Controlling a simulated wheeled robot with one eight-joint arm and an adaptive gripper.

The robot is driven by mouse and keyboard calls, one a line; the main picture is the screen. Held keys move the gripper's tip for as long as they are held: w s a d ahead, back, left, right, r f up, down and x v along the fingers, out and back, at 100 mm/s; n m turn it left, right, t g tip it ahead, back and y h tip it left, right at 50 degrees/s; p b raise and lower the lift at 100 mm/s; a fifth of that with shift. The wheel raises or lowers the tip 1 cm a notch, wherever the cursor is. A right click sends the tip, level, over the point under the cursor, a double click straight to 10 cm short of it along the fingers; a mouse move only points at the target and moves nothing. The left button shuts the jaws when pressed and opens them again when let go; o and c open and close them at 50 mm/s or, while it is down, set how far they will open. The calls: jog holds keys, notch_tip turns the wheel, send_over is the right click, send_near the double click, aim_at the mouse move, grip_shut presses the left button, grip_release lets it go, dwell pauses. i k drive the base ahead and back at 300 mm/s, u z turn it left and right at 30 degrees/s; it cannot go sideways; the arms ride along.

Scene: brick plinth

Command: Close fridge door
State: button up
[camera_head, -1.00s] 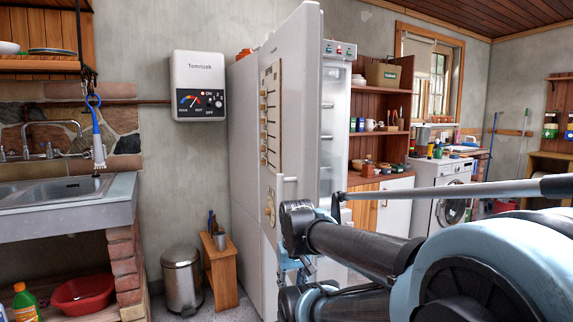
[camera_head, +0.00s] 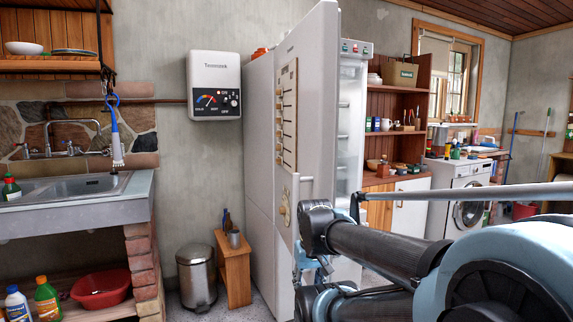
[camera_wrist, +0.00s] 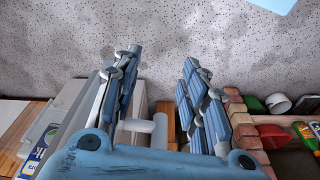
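The white fridge door (camera_head: 316,110) stands open in the head view. The lit shelves of the fridge interior (camera_head: 351,125) show to its right. A pale vertical handle (camera_head: 296,205) is low on the door's face. My gripper (camera_head: 308,262) is at the door's lower front, near the handle, partly hidden by my arm. In the wrist view, the blue fingers of my gripper (camera_wrist: 162,90) are spread apart. A pale bar, apparently the handle (camera_wrist: 158,130), shows between them near the palm. I cannot tell whether the fingers touch it.
A wooden stool (camera_head: 234,265) and a metal bin (camera_head: 197,275) stand left of the fridge. The sink counter (camera_head: 80,205) is at far left. A washing machine (camera_head: 468,195) and wooden shelves (camera_head: 398,105) are behind, to the right.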

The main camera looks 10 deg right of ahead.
aim_at(307, 63)
jog(key=k, duration=0.5)
jog(key=u, duration=1.35)
jog(key=i, duration=0.3)
jog(key=z, duration=0.4)
